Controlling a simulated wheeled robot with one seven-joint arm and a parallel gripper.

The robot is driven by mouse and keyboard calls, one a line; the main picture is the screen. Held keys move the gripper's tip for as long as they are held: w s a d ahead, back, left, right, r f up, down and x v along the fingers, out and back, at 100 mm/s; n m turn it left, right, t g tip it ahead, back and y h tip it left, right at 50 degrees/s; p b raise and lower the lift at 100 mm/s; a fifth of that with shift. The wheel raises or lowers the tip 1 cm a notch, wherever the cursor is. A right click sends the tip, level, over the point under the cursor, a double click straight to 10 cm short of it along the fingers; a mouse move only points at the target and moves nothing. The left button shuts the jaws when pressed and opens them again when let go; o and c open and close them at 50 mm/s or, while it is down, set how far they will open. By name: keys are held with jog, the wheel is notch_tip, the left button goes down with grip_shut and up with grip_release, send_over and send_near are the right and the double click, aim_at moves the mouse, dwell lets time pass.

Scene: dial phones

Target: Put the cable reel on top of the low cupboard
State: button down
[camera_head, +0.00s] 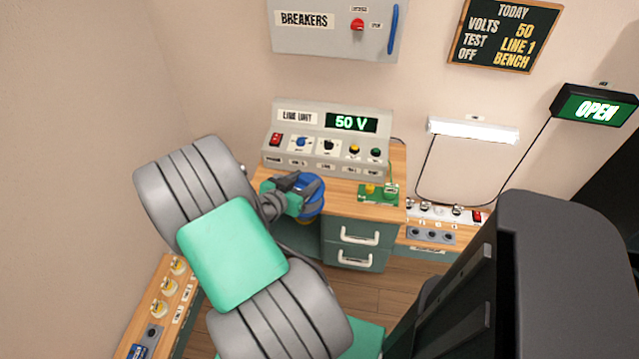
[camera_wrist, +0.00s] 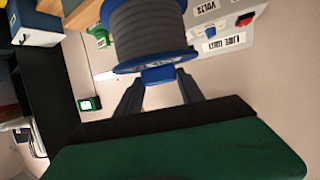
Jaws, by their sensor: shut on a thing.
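The cable reel (camera_head: 312,191) has blue flanges; the wrist view shows grey cable wound on the reel (camera_wrist: 148,32). My gripper (camera_head: 291,196) is shut on the reel. In the wrist view, my gripper's fingers (camera_wrist: 158,84) close on the blue hub at its end. In the head view the reel shows in front of the left part of the wooden desk top (camera_head: 340,203), and the gripper partly hides it. Whether it touches the desk is unclear. I cannot tell for sure which piece of furniture is the low cupboard.
The line unit (camera_head: 327,140) stands at the back of the desk, with a small green board (camera_head: 378,194) at right. Drawers (camera_head: 355,245) are below. A lower bench with sockets (camera_head: 433,235) is at right. Another bench (camera_head: 146,310) stands at lower left.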

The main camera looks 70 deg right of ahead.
jog(key=shift+s+d+r, duration=0.15)
jog(key=shift+s+d, duration=0.15)
jog(key=shift+s, duration=0.1)
jog(key=w+d+f+b, duration=0.4)
jog(key=w+d+f, duration=0.1)
jog(key=d+f, duration=0.7)
jog(key=shift+w+d+f, duration=0.15)
jog(key=shift+d+f, duration=0.15)
jog(key=shift+f, duration=0.1)
jog(key=shift+f, duration=0.15)
jog(key=c, duration=0.7)
grip_release()
